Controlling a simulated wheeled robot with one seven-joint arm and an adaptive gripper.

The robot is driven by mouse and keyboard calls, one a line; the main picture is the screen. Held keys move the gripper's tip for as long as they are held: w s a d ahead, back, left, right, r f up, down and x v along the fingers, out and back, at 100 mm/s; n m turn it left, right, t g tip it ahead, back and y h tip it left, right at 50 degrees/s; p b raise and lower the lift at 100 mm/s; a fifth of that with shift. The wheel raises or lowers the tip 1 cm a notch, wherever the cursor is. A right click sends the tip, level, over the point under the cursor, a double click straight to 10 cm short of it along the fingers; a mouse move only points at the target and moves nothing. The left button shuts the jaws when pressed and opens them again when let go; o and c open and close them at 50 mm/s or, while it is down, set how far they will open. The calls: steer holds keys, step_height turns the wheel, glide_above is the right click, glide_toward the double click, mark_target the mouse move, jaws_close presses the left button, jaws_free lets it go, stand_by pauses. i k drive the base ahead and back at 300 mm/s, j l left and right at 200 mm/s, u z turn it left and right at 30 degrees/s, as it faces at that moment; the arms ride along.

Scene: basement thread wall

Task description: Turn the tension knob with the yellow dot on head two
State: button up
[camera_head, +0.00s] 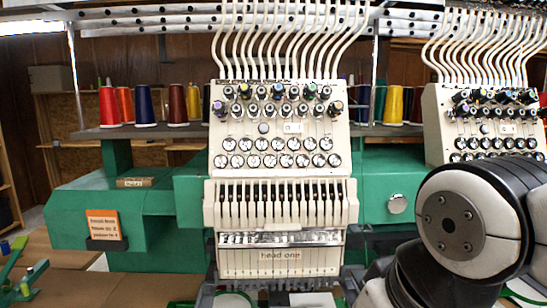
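The embroidery head at the centre (282,128) carries a label reading "head one" (280,256). Its upper panel has two rows of small tension knobs (278,90), some with coloured tops. A second, similar head (438,120) stands at the right, partly cut off by the picture edge and partly hidden by my arm; no label on it shows. Its tension knobs (487,97) also have coloured tops, but they are too small for me to pick out a yellow dot surely. My arm fills the lower right foreground. My gripper is not in view.
Thread cones stand on a grey shelf (160,131) behind the heads. White thread tubes (290,40) run above the heads. The green machine body (105,215) bears an orange sign (103,225) at left. A brown table (70,285) lies in the lower left foreground.

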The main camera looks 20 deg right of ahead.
mark_target(481, 92)
steer(key=z, duration=1.15)
